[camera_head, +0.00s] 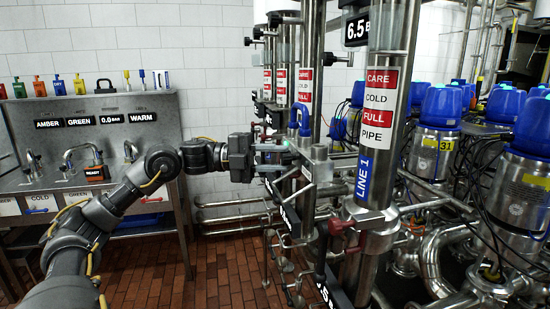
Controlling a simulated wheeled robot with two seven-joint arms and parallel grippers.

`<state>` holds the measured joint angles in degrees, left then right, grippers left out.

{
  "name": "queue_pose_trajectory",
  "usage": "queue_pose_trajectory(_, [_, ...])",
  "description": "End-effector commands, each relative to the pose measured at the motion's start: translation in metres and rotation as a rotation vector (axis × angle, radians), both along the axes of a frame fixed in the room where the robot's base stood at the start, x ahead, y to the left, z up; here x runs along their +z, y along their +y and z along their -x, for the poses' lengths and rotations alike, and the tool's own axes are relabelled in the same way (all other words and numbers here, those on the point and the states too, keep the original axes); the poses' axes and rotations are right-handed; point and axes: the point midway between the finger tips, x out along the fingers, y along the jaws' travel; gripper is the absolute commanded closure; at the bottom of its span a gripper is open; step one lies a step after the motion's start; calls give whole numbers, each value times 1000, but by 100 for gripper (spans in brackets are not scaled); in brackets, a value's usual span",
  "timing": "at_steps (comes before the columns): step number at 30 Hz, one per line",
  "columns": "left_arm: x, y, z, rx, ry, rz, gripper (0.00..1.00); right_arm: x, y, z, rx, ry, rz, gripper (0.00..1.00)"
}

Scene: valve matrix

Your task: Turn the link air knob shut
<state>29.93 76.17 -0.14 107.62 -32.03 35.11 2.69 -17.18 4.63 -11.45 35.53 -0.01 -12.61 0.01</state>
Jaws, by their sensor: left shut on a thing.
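My left arm comes in from the lower left. My left gripper (270,148) reaches the near side of the steel pipe rack, at the height of a small grey fitting (319,153). Its jaws are shut on a small part there, which appears to be the link air knob; the jaws hide nearly all of it, so its turned position cannot be read. A blue U-shaped tube (299,117) stands just above and right of the gripper. My right gripper is not in view.
A thick vertical pipe with a blue LINE 1 label (363,176) stands right of the gripper, with a red-handled valve (341,226) low on it. Blue-capped valve heads (441,107) crowd the right. A steel sink panel (150,108) stands left. Brick floor (225,280) is open below.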

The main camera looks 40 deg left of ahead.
Motion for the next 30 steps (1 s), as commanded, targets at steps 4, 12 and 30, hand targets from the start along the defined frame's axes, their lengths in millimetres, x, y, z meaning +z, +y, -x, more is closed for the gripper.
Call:
queue_pose_trajectory(4, [2,0,0,1,-34,-46,93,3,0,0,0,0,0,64])
queue_pose_trajectory(12, [1,0,0,2,-59,-82,93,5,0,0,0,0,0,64])
queue_pose_trajectory(30, [1,0,0,1,-60,-85,48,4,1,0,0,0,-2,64])
